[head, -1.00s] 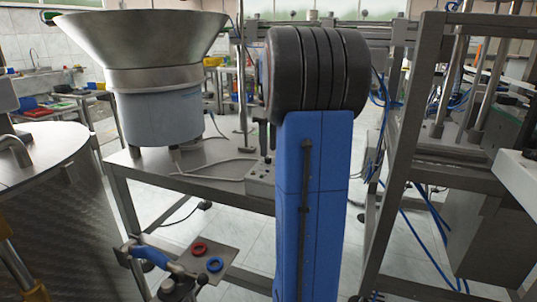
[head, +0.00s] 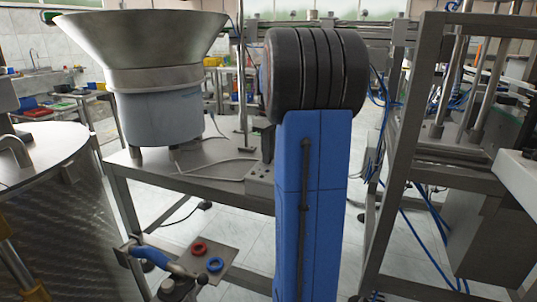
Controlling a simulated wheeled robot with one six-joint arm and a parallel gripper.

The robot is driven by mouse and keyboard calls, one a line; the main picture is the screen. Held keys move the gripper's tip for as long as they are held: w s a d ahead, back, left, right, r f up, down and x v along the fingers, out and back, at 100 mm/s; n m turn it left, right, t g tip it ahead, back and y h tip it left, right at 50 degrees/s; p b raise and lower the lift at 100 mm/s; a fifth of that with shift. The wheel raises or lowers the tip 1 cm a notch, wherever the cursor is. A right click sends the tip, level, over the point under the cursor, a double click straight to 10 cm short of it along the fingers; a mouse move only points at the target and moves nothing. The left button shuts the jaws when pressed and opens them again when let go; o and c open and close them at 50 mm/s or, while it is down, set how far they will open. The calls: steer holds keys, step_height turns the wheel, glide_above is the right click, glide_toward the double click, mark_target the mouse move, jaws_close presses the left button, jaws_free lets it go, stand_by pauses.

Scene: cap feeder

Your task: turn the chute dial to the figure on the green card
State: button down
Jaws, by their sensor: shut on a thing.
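My blue and black arm stands upright in the middle of the head view and covers much of the scene behind it. My gripper and its fingertips are hidden behind the arm. A dark sliver beside the arm's left edge, just above a grey control box (head: 259,180), may be part of it, but I cannot tell. The box sits on the steel table's right end, partly covered by my arm. I cannot make out the chute dial or the green card.
A metal bowl feeder (head: 150,80) stands on the steel table (head: 210,180). A small plate below holds a red ring (head: 199,248) and a blue ring (head: 215,264). A round metal drum (head: 50,210) is at left, a steel frame (head: 395,170) at right.

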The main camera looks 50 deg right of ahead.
steer(key=m, duration=0.3)
steer(key=shift+m, duration=0.4)
steer(key=m, duration=0.3)
steer(key=shift+m, duration=0.3)
steer(key=m, duration=0.3)
steer(key=shift+a+m, duration=0.1)
steer(key=shift+m, duration=0.3)
steer(key=m, duration=0.8)
steer(key=shift+w, duration=0.1)
steer(key=m, duration=0.3)
steer(key=shift+m, duration=0.3)
steer(key=m, duration=0.6)
steer(key=shift+w+m, duration=0.1)
steer(key=shift+m, duration=0.3)
steer(key=shift+r, duration=0.1)
